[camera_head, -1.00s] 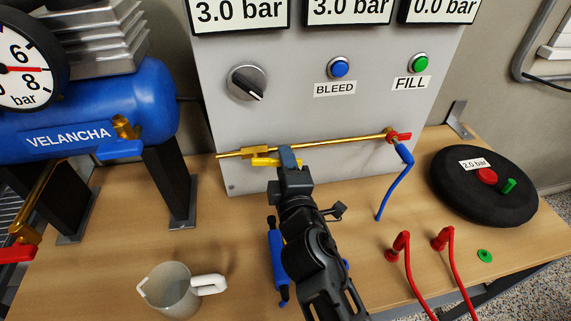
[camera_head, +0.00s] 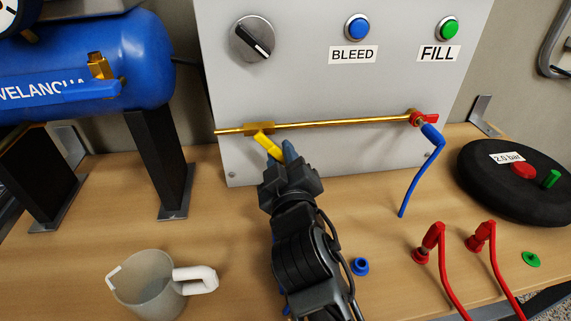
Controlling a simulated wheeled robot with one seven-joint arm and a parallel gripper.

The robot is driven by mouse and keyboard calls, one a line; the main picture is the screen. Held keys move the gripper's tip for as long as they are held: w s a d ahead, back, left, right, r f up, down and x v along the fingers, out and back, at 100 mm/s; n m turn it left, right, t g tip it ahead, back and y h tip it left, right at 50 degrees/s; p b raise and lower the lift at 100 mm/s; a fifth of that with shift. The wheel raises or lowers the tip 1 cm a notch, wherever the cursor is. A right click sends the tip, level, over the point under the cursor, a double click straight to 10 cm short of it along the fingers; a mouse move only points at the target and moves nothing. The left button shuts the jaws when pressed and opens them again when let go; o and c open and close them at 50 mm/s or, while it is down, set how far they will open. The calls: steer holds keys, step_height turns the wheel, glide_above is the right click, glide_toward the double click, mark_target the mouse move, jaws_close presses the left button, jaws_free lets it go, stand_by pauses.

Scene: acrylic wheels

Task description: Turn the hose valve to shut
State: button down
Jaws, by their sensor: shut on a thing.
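The yellow valve lever (camera_head: 267,143) sits on a thin brass pipe (camera_head: 340,124) that runs across the front of the grey panel. The lever points down and to the right, at a slant to the pipe. The fingers and gripper body hide the tip of the lever.
A grey jug (camera_head: 150,285) stands at the front left, near the blue tank's legs. Two red hoses (camera_head: 445,270), a small blue ring (camera_head: 360,266) and a black tyre (camera_head: 500,185) are on the right. A knob and buttons are on the panel (camera_head: 300,80).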

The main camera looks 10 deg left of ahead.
steer(key=shift+a+f, duration=0.1)
steer(key=shift+f, duration=0.05)
stand_by(0.4)
steer(key=c, duration=1)
jaws_free()
steer(key=v, duration=0.7)
steer(key=shift+s, duration=0.4)
